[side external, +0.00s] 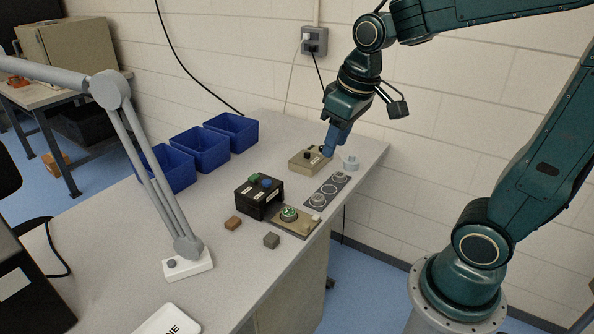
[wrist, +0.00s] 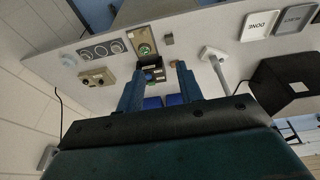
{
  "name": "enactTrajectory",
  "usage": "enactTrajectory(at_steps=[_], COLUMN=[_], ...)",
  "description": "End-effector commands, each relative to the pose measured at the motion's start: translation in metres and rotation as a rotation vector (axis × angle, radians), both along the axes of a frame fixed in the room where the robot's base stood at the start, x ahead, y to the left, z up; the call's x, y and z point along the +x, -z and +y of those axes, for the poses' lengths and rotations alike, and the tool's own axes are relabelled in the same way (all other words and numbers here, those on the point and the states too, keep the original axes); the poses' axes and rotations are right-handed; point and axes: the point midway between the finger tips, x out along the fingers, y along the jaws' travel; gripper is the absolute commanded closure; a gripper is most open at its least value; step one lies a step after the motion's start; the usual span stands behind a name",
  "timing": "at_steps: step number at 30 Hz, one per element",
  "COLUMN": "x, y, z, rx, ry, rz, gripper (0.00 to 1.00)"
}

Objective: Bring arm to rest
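My gripper (side external: 328,148) has blue fingers that point down over the far right end of the table. In the side view it is by the right end of a beige box with black knobs (side external: 303,162); I cannot tell whether it touches it. In the wrist view the two fingers of my gripper (wrist: 158,72) are apart, with nothing held between them. A black box with green and blue tops (side external: 258,200) stands mid-table. A tan press plate (side external: 303,228) carries a green badge (side external: 289,213).
A grey strip with round rings (side external: 340,181) and a small white round part (side external: 351,163) lie near the right edge. A brown block (side external: 232,223) and grey block (side external: 271,240) lie in front. Blue bins (side external: 200,152) line the back. A lamp base (side external: 188,266) stands left.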

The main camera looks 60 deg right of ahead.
Motion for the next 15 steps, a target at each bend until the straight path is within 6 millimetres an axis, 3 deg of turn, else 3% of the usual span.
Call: enactTrajectory(at_steps=[6, 15], x=[-0.036, -0.082], y=[-0.015, -0.021], z=[0.015, 0.030], rx=[0.004, 0.020], ry=[-0.004, -0.008], rz=[-0.079, -0.177], gripper=[0.64, 0.64])
